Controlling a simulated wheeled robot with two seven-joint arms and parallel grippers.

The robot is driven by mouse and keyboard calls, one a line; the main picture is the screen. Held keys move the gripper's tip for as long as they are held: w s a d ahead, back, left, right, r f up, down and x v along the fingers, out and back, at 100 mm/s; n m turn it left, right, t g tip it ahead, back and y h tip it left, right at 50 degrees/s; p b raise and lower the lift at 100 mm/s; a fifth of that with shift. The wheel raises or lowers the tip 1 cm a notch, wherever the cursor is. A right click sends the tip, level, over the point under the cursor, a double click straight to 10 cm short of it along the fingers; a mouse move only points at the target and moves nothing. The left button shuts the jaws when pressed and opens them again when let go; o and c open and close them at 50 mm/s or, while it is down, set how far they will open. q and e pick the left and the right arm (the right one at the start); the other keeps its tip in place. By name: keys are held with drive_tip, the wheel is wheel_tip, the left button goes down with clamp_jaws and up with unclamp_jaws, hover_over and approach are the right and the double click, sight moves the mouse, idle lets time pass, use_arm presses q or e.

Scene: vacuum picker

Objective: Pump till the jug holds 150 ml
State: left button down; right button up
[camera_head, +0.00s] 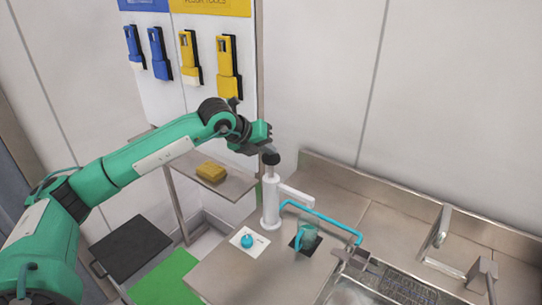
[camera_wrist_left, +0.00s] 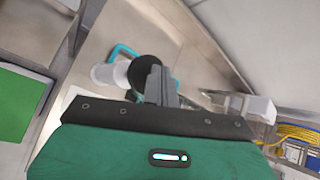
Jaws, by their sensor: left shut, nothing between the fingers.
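A white hand pump (camera_head: 270,203) stands upright on the steel counter, with a dark round knob (camera_head: 272,158) on top and a white spout (camera_head: 297,194) pointing right. A translucent teal jug (camera_head: 309,234) stands on a black pad (camera_head: 317,243) right of the pump, near the spout's end. Its liquid level is too small to read. My left gripper (camera_head: 266,146) is shut and empty, right at the knob from above; in the left wrist view its closed fingers (camera_wrist_left: 161,86) overlap the knob (camera_wrist_left: 143,71). I cannot tell whether they touch. My right gripper is out of view.
A blue ball-like item sits on a white card (camera_head: 236,238) left of the jug. A sink with a tap (camera_head: 440,228) lies right. A yellow sponge (camera_head: 211,171) lies on a shelf left. Tools hang on the wall.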

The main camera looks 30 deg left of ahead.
sight(267, 158)
use_arm(q)
drive_tip(key=shift+f+b, duration=1.65)
drive_tip(key=shift+f, duration=0.15)
idle(1.0)
drive_tip(key=shift+r, duration=0.1)
drive_tip(key=shift+r+p, duration=1.1)
drive_tip(key=shift+r, duration=1.4)
drive_tip(key=shift+r, duration=0.1)
drive_tip(key=shift+r+p, duration=1.2)
drive_tip(key=shift+r, duration=1.25)
